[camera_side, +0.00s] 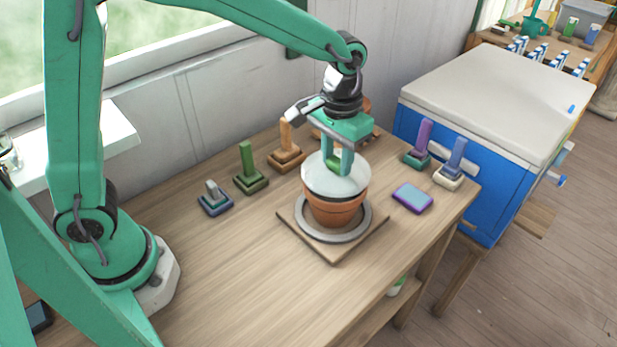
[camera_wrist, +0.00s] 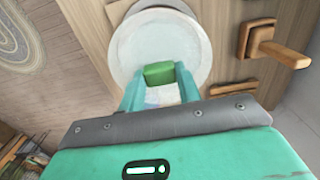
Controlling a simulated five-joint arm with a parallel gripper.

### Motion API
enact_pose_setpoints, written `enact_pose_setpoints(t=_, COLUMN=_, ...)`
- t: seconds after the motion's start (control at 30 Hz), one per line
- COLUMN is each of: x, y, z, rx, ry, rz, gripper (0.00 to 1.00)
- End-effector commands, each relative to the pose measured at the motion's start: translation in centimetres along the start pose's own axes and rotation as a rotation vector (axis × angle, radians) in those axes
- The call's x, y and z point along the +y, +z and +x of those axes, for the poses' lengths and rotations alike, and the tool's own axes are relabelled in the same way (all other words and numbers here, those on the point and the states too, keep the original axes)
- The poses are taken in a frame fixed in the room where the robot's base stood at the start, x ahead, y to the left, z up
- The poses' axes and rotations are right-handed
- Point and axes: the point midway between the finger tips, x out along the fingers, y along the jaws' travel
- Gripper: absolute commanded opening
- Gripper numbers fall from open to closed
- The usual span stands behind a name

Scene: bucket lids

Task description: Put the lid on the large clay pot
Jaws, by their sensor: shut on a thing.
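The terracotta clay pot (camera_side: 334,210) stands upright on a grey round plate on a square wooden board. A pale round lid (camera_side: 318,180) covers the pot's mouth in the side view and hides it; I cannot tell whether it rests on the rim or hovers just above. My gripper (camera_side: 341,166) points down over the lid and is shut on its green handle. In the wrist view the green handle (camera_wrist: 158,73) sits between the two fingers of my gripper (camera_wrist: 160,82), with the pale lid (camera_wrist: 125,55) behind it. The pot is hidden there.
Handled blocks stand behind and left: grey-blue (camera_side: 214,203), green (camera_side: 250,178), orange (camera_side: 286,156). A purple one (camera_side: 420,150), a blue one (camera_side: 453,170) and a flat purple-blue block (camera_side: 412,197) are at right. The table's front left (camera_side: 240,280) is clear. A blue cooler (camera_side: 480,180) stands beyond.

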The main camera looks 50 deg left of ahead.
Motion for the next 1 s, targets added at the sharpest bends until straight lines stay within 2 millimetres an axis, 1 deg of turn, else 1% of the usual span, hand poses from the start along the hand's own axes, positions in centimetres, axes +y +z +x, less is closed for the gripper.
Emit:
enact_pose_setpoints(t=0.37, x=0.0, y=0.0, z=0.03, rx=0.0, ry=0.0, rz=0.0, gripper=0.12)
enact_pose_setpoints(t=1.0, x=0.0, y=0.01, z=0.9, rx=-0.001, ry=0.0, rz=0.0, gripper=0.12)
